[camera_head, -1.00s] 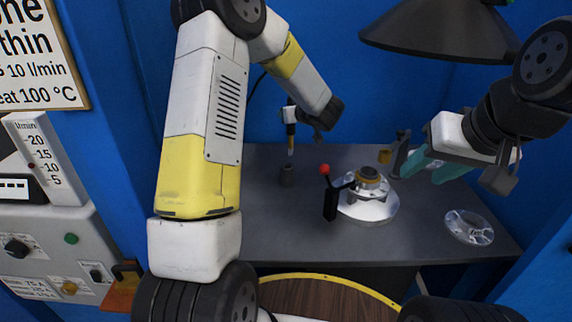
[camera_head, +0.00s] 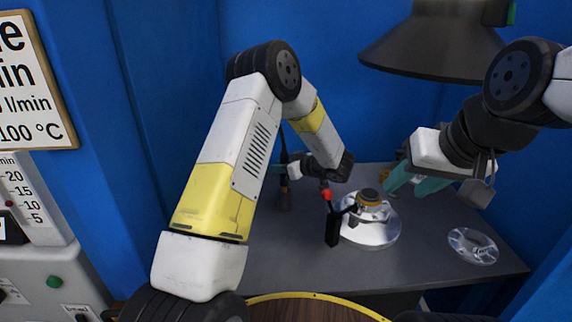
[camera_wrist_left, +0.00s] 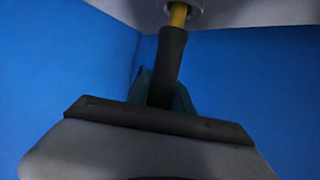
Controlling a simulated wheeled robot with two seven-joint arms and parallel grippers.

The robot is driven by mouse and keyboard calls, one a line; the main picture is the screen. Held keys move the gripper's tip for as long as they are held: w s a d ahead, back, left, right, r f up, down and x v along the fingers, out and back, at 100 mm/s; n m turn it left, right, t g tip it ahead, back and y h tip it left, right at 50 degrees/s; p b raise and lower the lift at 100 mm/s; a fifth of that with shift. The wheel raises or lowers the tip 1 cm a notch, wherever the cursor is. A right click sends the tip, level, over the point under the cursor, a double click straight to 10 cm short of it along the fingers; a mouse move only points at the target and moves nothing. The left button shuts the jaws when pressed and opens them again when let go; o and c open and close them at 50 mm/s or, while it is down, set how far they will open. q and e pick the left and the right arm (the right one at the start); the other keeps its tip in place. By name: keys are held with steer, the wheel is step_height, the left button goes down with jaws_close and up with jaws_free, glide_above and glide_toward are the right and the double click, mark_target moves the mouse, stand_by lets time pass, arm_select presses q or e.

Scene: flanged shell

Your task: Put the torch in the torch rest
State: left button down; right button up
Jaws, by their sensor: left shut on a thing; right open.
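The torch (camera_head: 284,178) is upright in the head view, with a dark handle and a yellow band low down. It also shows in the left wrist view (camera_wrist_left: 168,60), where its yellow part meets a pale ring. My left gripper (camera_head: 281,167) is shut on the torch's handle; my wrist partly hides it. The torch rest (camera_head: 285,201) is a small dark cylinder on the bench. The torch's lower end is at the rest's mouth and seems to be inside it; how deep I cannot tell. My right gripper (camera_head: 412,181) is open, beyond the shell, on the right.
The flanged shell (camera_head: 371,229) with a gold ring sits on the grey bench (camera_head: 300,262), beside a red-knobbed black clamp (camera_head: 332,228). A clear disc (camera_head: 472,246) lies at the right. A dark hood (camera_head: 430,45) hangs above. Blue walls close in the back and sides.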

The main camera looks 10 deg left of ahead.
arm_select(q)
steer(key=shift+f, duration=0.45)
steer(key=c, duration=1.1)
jaws_free()
steer(key=shift+f, duration=0.15)
steer(key=shift+c, duration=0.2)
